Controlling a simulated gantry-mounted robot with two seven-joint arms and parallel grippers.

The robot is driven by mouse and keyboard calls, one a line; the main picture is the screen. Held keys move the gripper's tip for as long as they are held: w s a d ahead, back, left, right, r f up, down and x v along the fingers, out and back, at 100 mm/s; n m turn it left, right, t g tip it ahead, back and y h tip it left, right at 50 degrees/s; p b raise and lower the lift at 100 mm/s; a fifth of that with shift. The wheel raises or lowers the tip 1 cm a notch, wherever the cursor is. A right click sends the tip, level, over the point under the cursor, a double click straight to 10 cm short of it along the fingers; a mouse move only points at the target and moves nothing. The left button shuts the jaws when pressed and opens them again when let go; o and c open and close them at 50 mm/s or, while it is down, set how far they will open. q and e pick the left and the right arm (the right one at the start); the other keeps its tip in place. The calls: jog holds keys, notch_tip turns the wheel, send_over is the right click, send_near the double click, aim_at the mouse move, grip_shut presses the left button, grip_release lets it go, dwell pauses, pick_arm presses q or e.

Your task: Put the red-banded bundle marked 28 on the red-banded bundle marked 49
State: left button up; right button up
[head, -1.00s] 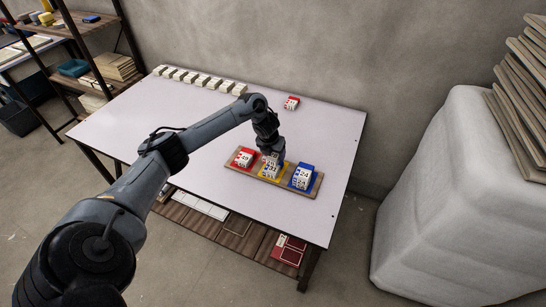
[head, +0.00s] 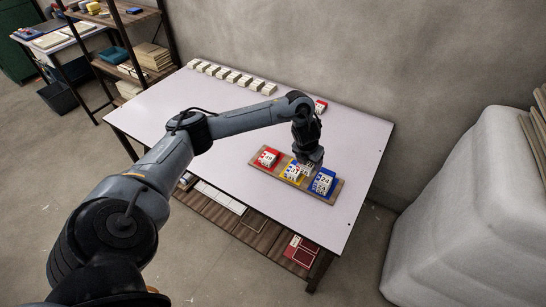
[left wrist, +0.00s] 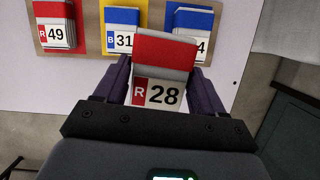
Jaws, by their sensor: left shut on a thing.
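The red-banded bundle marked 28 (left wrist: 163,92) is held between the fingers of my left gripper (left wrist: 163,88), its label facing the wrist camera. In the head view my left gripper (head: 309,162) hangs over the yellow and blue sections of a wooden board, and the held bundle is hard to make out there. The red-banded bundle marked 49 (left wrist: 55,34) lies on the board's red section, at the upper left of the left wrist view. In the head view this bundle (head: 268,158) is left of my gripper, apart from it. My right gripper is out of view.
The board (left wrist: 91,27) also carries a blue-banded bundle marked 31 (left wrist: 122,39) on yellow and a bundle marked 24 (head: 323,184) on blue. A row of white bundles (head: 230,76) and a red bundle (head: 321,104) lie farther back. The table's left part is clear.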

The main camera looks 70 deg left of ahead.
pick_arm(q)
jog(key=s+a+n+b, duration=0.1)
jog(key=s+a+b, duration=0.2)
jog(key=a, duration=0.7)
jog(key=b, duration=0.3)
send_over(270, 154)
jog(key=f, duration=0.6)
jog(key=shift+s+d+f, duration=0.2)
jog(key=shift+s+d, duration=0.05)
jog(key=shift+s, duration=0.15)
jog(key=shift+f+b, duration=0.6)
jog(key=shift+f, duration=1.45)
jog(key=shift+r, duration=0.1)
jog(key=shift+f, duration=0.2)
jog(key=o, duration=1)
jog(key=shift+o, duration=0.2)
